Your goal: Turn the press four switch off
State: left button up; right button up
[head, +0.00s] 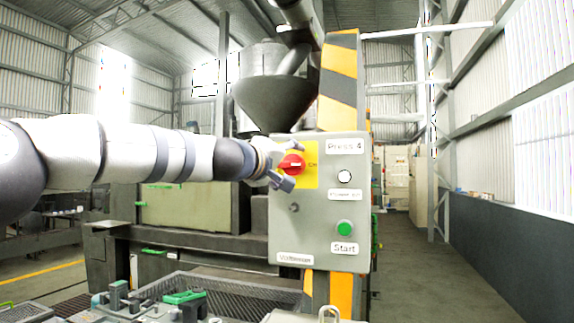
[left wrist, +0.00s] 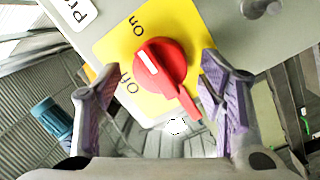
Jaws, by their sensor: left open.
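The press four switch is a red rotary knob (head: 291,164) on a yellow plate (head: 312,178), on the grey control box (head: 318,215) labelled "Press 4". In the left wrist view the red knob (left wrist: 162,66) has a white mark pointing up-left, between the "On" and "Off" words; I cannot tell which it indicates. Its long handle end slants to lower right. My left gripper (head: 285,168) is open in front of the switch. In the left wrist view the open fingers (left wrist: 160,72) stand on either side of the knob, the right one close to the handle end. Contact is unclear.
The box also carries a white button (head: 344,177), a green start button (head: 344,228) and a small grey knob (head: 294,208). A metal hopper (head: 272,97) and a striped post (head: 338,85) stand behind. The aisle (head: 410,265) at right is clear.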

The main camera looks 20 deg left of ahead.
pick_arm(q)
jog(key=c, duration=1.2)
jog(key=shift+o, duration=0.2)
jog(key=n, duration=0.4)
jog(key=shift+f+t, duration=0.25)
jog(key=shift+t, duration=0.05)
jog(key=n, duration=0.2)
jog(key=n+b, duration=0.1)
jog(key=n, duration=0.1)
jog(key=shift+w+f+n+y, duration=0.1)
jog(key=shift+f+n+y, duration=0.1)
jog(key=shift+n+y, duration=0.15)
jog(key=n+t+y+b, duration=0.1)
jog(key=n, duration=0.6)
jog(key=shift+d+f, duration=0.1)
jog(key=shift+d, duration=0.05)
jog(key=shift+d+n+y, duration=0.1)
jog(key=shift+n+y, duration=0.35)
jog(key=shift+n, duration=1.4)
pick_arm(e)
jog(key=shift+g, duration=0.7)
jog(key=shift+s+f, duration=1.5)
jog(key=shift+s, duration=0.15)
pick_arm(q)
jog(key=shift+r, duration=0.2)
